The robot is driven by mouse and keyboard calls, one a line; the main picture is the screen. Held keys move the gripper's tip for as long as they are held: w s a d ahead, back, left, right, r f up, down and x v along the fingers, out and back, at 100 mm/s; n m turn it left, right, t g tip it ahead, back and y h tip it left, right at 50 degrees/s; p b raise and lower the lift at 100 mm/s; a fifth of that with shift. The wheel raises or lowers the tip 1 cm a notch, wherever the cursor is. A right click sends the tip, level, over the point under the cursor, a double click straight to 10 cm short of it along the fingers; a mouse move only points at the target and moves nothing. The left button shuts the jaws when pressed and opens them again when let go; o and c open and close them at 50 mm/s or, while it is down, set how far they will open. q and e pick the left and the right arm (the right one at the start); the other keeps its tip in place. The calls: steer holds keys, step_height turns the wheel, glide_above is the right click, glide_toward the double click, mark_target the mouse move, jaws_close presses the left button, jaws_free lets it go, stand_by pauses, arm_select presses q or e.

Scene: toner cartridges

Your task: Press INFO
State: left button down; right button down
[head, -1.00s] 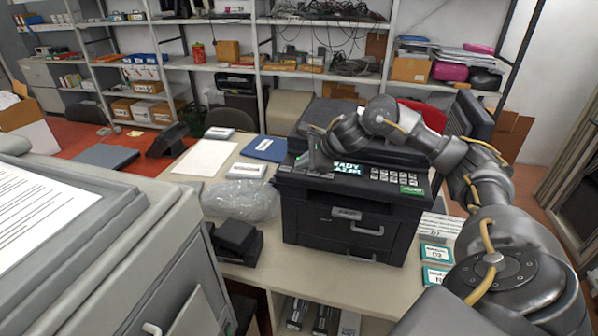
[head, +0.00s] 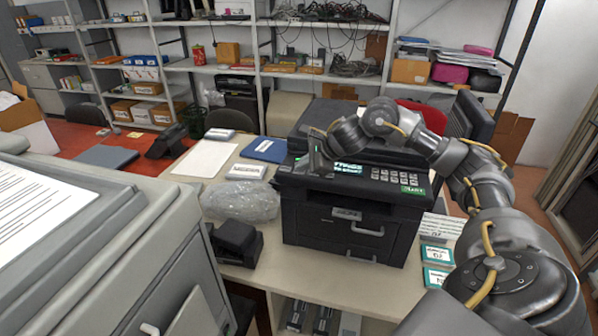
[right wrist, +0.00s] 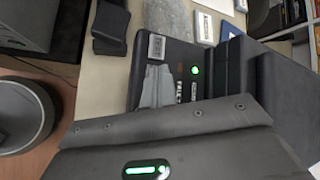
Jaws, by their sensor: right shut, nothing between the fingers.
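The black printer (head: 345,215) stands on the table in the head view. Its top panel carries a lit green display (head: 348,168) and a keypad of pale keys (head: 395,176). My right gripper (head: 318,168) is shut and empty, pointing down at the panel's left part, beside the display. I cannot read an INFO label, and I cannot tell whether the fingertips touch the panel. My left gripper is out of view.
A clear plastic bag (head: 240,200) and a black device (head: 236,241) lie left of the printer. Teal-labelled boxes (head: 437,277) lie to its right. A large grey machine (head: 110,250) fills the left foreground. A monitor (head: 470,118) stands behind my right arm.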

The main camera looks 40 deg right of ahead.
mark_target(302, 173)
steer(key=shift+r+p, duration=0.55)
steer(key=shift+r, duration=0.25)
steer(key=shift+r+p, duration=1.95)
steer(key=shift+r, duration=0.55)
steer(key=shift+a+f, duration=0.1)
